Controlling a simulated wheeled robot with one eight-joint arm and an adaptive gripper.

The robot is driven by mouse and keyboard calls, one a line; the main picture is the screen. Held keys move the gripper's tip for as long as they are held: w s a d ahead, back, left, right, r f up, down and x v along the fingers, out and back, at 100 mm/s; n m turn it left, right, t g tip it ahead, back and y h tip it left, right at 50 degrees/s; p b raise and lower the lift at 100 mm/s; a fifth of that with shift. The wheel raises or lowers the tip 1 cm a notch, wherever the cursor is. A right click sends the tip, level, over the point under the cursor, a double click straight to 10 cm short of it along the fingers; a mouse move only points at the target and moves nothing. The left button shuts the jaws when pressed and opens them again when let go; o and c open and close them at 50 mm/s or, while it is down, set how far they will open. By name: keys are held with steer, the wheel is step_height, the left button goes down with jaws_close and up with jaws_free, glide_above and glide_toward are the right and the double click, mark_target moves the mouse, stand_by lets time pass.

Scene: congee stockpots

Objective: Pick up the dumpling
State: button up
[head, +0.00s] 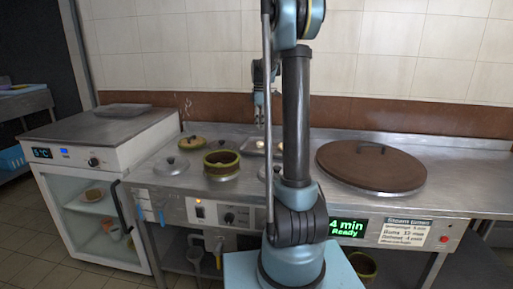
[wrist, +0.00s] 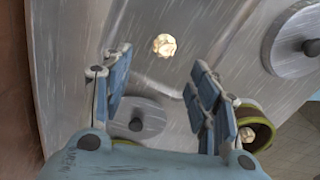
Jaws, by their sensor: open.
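A small pale round dumpling (wrist: 164,45) lies on the bare metal counter in the wrist view, just beyond the fingertips and roughly between their lines. A second pale dumpling-like piece (wrist: 246,134) shows inside a green-rimmed pot (wrist: 262,130) at the right, partly behind my right finger. My gripper (wrist: 159,60) is open and empty, its blue fingers wide apart. In the head view my gripper (head: 260,104) hangs fingers down above the back of the counter. Small pale shapes (head: 259,145) show on the counter below it, too small to tell apart, partly hidden by my arm.
A grey lid (wrist: 139,119) lies below the fingers in the wrist view, and another (wrist: 292,42) at upper right. In the head view, a green-rimmed pot (head: 222,165) and smaller lids stand left of my arm. A large brown lid (head: 371,165) covers the right counter.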

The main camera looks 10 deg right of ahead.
mark_target(260, 144)
step_height(260, 144, down, 10)
steer(key=shift+s+f, duration=0.15)
steer(key=shift+f, duration=0.1)
stand_by(0.4)
steer(key=c, duration=1)
